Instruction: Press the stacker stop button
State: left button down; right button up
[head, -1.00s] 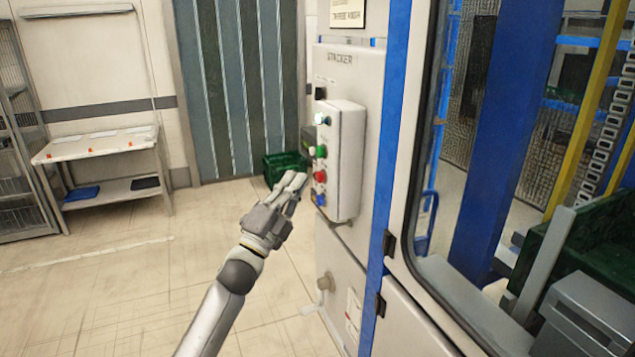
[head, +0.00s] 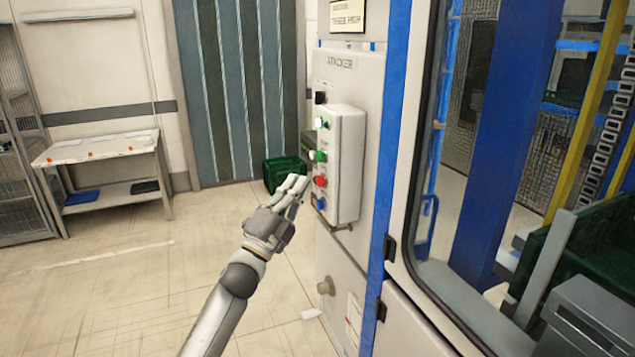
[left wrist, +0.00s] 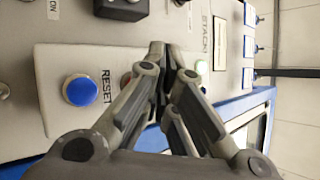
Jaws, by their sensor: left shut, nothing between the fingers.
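The stacker control box (head: 347,165) is a pale box on the machine panel, with a column of buttons on its left face. Its red button (head: 320,181) sits below a green button (head: 320,156) and above a blue button (head: 320,203). My left gripper (head: 300,184) is shut and empty, just left of the red button; I see no clear contact. In the left wrist view, the shut fingertips (left wrist: 163,52) cover part of the box face, and the red button is mostly hidden there. The blue button (left wrist: 80,90) beside them is labelled RESET. My right gripper is not in view.
A black switch (head: 320,97) is above the box, and a grey knob (head: 325,286) is below it. A blue post and a glazed door (head: 402,245) stand to the right. A green crate (head: 284,170) is on the floor behind. Open floor lies left.

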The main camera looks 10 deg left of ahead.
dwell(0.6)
pick_arm(q)
jog(key=shift+w+d, duration=0.25)
jog(key=shift+d, duration=0.1)
jog(key=shift+b, duration=0.3)
jog(key=shift+w+d, duration=0.25)
jog(key=shift+d, duration=0.15)
dwell(0.4)
jog(key=shift+s+a, duration=0.1)
jog(key=shift+a, duration=0.05)
jog(key=shift+s+a, duration=0.4)
jog(key=shift+a, duration=0.15)
dwell(0.3)
